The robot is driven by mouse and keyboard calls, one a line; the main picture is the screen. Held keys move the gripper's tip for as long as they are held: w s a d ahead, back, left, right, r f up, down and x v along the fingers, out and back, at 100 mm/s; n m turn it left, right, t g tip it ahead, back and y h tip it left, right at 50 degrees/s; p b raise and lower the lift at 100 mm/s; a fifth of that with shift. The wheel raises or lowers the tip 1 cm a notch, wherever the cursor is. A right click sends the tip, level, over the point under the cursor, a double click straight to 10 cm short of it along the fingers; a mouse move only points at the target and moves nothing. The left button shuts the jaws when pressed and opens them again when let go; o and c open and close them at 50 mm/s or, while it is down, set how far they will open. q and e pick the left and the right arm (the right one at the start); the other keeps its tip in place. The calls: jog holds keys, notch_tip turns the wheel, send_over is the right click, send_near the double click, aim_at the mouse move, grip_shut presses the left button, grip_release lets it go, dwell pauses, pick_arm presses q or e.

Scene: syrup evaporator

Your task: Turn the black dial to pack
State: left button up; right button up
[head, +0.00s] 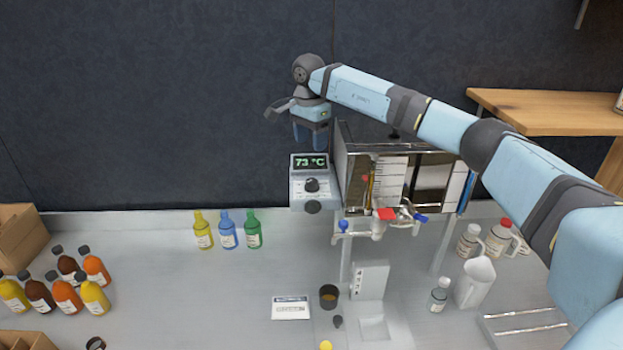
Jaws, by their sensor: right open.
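The black dial (312,185) sits on the front face of a light grey control box at the left of the steel evaporator. Above the dial, a small display (309,162) reads 73 °C in green. The dial's markings are too small to read. My right gripper (309,143) is open, fingers pointing down, just above or behind the top of the control box. It is apart from the dial in the picture. My left gripper is not in view.
The steel evaporator (428,165) with valves stands right of the dial. Yellow, blue and green bottles (228,234) stand at the back left. A cup (328,296), a white card (291,307) and a jug (476,283) stand in front. A wooden shelf (545,112) is at right.

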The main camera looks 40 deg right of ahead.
aim_at(312, 181)
jog(key=f, duration=0.6)
jog(key=f+p, duration=0.1)
jog(key=f, duration=0.4)
jog(key=shift+s+f, duration=0.2)
jog(key=shift+f, duration=0.2)
jog(key=shift+c, duration=0.2)
jog(key=c, duration=0.9)
